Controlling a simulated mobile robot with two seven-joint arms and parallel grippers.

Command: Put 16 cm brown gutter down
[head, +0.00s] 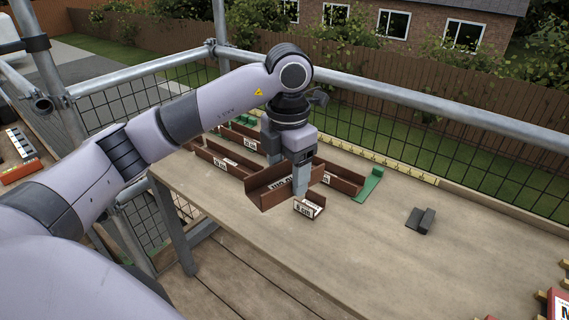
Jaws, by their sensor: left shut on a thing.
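My left gripper (288,180) is shut on a brown gutter (262,193) over the wooden table. The gutter's white label shows upside down and seems to read 16 cm. One grey finger stands in front of the gutter and hides part of it. I cannot tell whether the gutter touches the tabletop. A short brown gutter piece (318,199) with a white label lies just in front of it, close to the finger. My right gripper is not in view.
More labelled brown gutters (215,157) lie behind and left on the table (340,250). A green piece (370,184) lies to the right, then a dark grey piece (421,220). A yellow strip (380,163) runs along the back edge. The table's front middle is clear.

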